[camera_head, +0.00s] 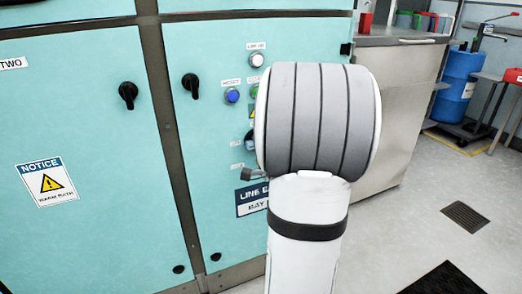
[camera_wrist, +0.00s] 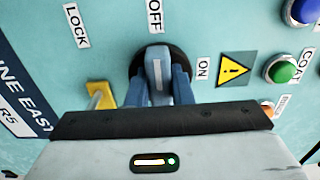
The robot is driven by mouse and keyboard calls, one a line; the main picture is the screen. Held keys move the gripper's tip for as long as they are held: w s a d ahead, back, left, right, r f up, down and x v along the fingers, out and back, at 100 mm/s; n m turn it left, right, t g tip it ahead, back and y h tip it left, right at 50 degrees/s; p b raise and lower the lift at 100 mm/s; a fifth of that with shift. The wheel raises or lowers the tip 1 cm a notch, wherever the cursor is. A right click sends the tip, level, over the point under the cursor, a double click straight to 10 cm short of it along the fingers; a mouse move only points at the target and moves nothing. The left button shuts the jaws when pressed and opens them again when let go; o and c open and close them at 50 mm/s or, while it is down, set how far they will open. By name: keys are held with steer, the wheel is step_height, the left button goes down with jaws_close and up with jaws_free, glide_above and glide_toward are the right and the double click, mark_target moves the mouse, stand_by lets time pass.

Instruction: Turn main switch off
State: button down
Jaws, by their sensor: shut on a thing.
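The main switch (camera_wrist: 158,70) is a rotary knob with a grey-blue bar handle on a black round base, on the teal panel. In the wrist view its handle runs up toward the OFF label (camera_wrist: 154,16); the ON label (camera_wrist: 202,69) is to its right. My gripper (camera_wrist: 160,88) has its blue fingers on both sides of the handle and is shut on it. The handle's lower end is hidden by the gripper body. In the head view, my arm hides the gripper and most of the switch (camera_head: 249,141).
Green (camera_wrist: 283,71) and blue (camera_wrist: 305,10) buttons and a warning sign (camera_wrist: 234,69) lie right of the switch. A yellow piece (camera_wrist: 101,95) sits left, near the LOCK label (camera_wrist: 76,25). Black cabinet handles (camera_head: 190,85) stick out at left. A grey counter (camera_head: 402,100) stands at right.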

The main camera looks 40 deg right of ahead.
stand_by(0.4)
steer(key=c, duration=1.3)
jaws_free()
steer(key=p+v, duration=0.1)
steer(key=v, duration=0.7)
steer(key=shift+w+p, duration=0.1)
steer(key=shift+p, duration=0.2)
